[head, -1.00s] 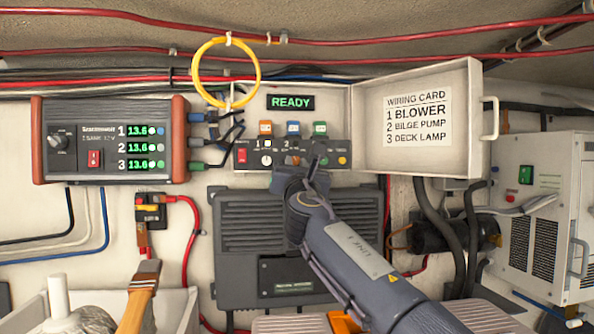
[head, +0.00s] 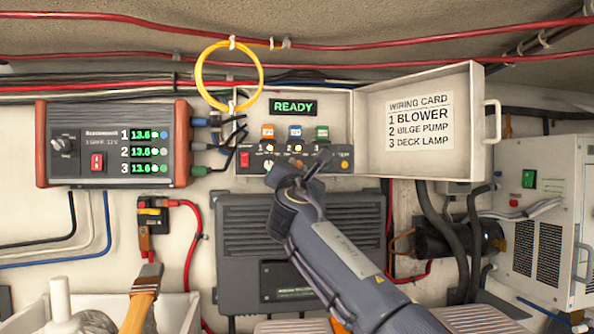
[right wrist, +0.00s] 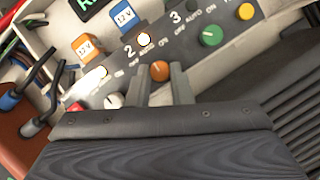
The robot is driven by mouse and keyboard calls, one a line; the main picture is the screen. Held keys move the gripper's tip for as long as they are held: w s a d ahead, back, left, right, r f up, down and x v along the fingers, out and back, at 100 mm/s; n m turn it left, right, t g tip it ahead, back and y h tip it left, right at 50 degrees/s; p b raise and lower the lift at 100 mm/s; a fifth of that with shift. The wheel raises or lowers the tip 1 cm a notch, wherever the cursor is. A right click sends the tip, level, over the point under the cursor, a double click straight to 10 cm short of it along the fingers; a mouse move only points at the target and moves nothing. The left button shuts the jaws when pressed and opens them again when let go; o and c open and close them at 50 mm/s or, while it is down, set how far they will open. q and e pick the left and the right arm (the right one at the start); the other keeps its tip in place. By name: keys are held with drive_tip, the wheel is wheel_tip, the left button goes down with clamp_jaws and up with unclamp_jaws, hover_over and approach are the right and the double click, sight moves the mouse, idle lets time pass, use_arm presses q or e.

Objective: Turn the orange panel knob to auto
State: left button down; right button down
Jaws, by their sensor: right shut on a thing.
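The orange panel knob (right wrist: 160,71) is in the right wrist view, in the middle of a dark control strip, below the label 2. My right gripper (right wrist: 163,84) has one finger on each side of it and is shut on it. Labels OFF, AUTO and ON are printed along the strip, but I cannot tell which one the knob points to. In the head view my right gripper (head: 293,166) is in front of the control panel (head: 330,160) and hides the orange knob. My left gripper is not in view.
In the right wrist view a white knob (right wrist: 114,100) and a green knob (right wrist: 210,36) flank the orange one. The head view shows a READY display (head: 293,106), an open lid with a wiring card (head: 419,118), and a yellow cable loop (head: 203,75).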

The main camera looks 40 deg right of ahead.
drive_tip(key=c, duration=1.3)
unclamp_jaws()
drive_tip(key=b+v, duration=0.3)
drive_tip(key=v, duration=0.4)
drive_tip(key=shift+s+a, duration=0.2)
drive_tip(key=shift+s, duration=0.1)
drive_tip(key=shift+f, duration=0.15)
